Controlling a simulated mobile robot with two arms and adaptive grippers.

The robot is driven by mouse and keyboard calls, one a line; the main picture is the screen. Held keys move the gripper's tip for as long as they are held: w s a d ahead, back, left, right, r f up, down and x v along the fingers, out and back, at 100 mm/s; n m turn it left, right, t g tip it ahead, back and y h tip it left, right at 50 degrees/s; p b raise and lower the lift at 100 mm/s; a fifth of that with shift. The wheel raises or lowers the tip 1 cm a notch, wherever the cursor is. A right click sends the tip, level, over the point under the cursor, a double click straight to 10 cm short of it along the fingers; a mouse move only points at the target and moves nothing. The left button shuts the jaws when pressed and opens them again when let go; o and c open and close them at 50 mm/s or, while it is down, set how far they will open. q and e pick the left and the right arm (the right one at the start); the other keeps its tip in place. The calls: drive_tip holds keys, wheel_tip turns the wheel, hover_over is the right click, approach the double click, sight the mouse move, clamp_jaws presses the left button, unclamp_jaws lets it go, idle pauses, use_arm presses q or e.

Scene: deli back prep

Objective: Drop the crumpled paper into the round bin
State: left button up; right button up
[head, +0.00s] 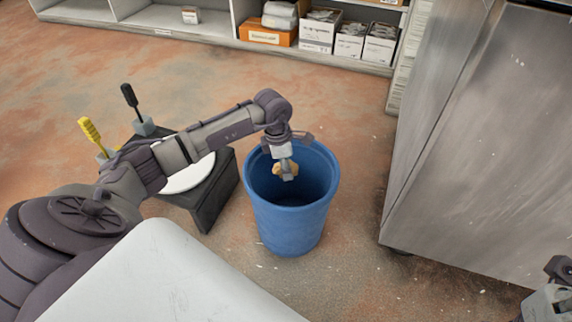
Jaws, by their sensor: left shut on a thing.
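The round bin (290,225) is blue and stands upright on the floor in the middle of the head view. Its top is open, and its inside looks dark and empty where I can see it. My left gripper (287,172) is over the bin's mouth, pointing down. It is shut on the crumpled paper (279,170), a small tan lump partly hidden by the fingers. The paper shows against the inside of the bin; its exact height relative to the rim is hard to tell. Part of my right gripper (549,301) shows at the bottom right corner, cut off by the frame.
A large grey metal cabinet (490,140) stands to the right of the bin. Left of the bin is a low dark stand (213,195) with a white round top, partly behind my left arm. A shelf with boxes (317,35) lines the back. Open floor lies between.

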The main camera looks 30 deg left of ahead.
use_arm(q)
drive_tip(key=o, duration=0.9)
wheel_tip(320, 180, up, 12)
drive_tip(key=s+a, duration=0.1)
drive_tip(key=shift+a+f, duration=0.15)
drive_tip(key=shift+s, duration=0.1)
idle(0.3)
